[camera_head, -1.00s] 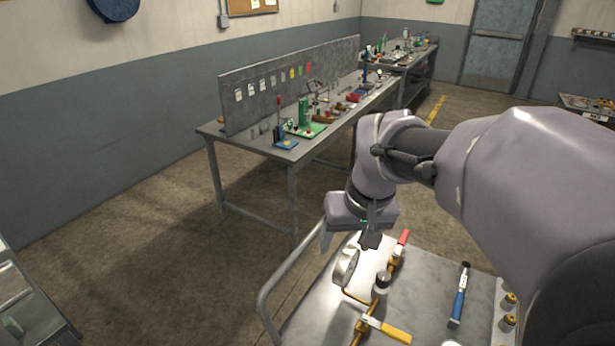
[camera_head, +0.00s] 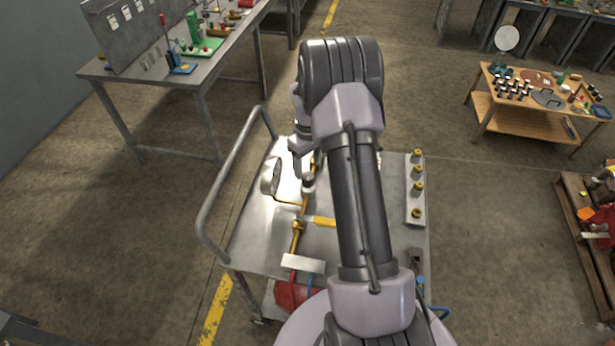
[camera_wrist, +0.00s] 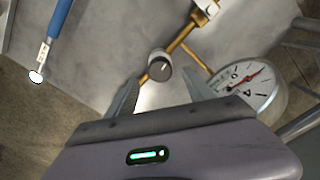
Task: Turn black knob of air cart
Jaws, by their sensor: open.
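The air cart (camera_head: 250,236) is a grey metal table in the head view, with brass piping on top. The black knob (camera_wrist: 159,67) is round with a white mark and sits on the brass pipe in the wrist view. My gripper (camera_wrist: 160,80) is open, and the knob shows between and just beyond its two fingertips. I cannot tell how far apart in depth they are. A round white gauge (camera_wrist: 247,85) with a red needle is beside the right finger; it also shows in the head view (camera_head: 270,177). In the head view my arm covers part of the cart top.
A yellow lever (camera_head: 321,221) and a white block (camera_head: 302,263) are on the cart's near part. A strip with brass fittings (camera_head: 415,205) is at its right. A blue-handled tool (camera_wrist: 59,19) lies at upper left in the wrist view. A curved rail (camera_head: 222,183) edges the cart's left.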

